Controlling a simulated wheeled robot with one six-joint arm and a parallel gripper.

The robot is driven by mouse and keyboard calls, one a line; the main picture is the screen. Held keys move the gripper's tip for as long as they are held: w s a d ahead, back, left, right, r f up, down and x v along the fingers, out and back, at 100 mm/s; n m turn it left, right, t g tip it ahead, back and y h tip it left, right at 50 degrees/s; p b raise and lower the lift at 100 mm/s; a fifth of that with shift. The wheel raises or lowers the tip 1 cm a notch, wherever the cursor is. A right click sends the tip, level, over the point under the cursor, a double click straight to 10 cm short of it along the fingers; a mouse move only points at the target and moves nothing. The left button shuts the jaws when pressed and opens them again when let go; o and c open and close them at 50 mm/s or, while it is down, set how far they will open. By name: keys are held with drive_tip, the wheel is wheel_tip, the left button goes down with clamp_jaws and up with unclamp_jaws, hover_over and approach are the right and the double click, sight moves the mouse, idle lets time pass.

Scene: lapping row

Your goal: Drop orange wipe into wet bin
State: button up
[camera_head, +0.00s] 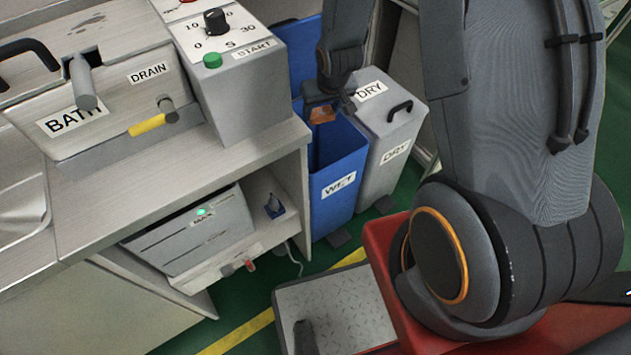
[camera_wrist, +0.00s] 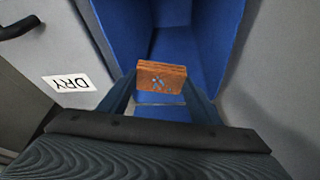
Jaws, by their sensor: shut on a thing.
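The orange wipe (camera_head: 322,115) is a small folded orange-brown block. In the wrist view the wipe (camera_wrist: 162,77) sits between the fingertips of my gripper (camera_wrist: 160,95), which is shut on it. The wet bin (camera_head: 338,165) is blue, open at the top and labelled WET. In the head view my gripper (camera_head: 325,103) is over the bin's opening, with the wipe at about rim level. In the wrist view the blue inner walls of the wet bin (camera_wrist: 190,45) lie around and below the wipe. The bin's bottom is partly hidden by the wipe and my gripper.
A grey DRY bin (camera_head: 395,135) with a closed, handled lid stands right beside the wet bin. A bench (camera_head: 170,190) with a BATH unit (camera_head: 100,95) and a control box (camera_head: 230,70) stands to the left. A foot pedal plate (camera_head: 340,310) lies on the green floor.

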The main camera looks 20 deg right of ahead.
sight(321, 121)
drive_tip(key=shift+f+b, duration=1.75)
drive_tip(key=shift+f, duration=0.5)
drive_tip(key=o, duration=1.2)
drive_tip(key=shift+r, duration=0.1)
drive_tip(key=shift+p+v, duration=0.6)
drive_tip(key=shift+v, duration=3.25)
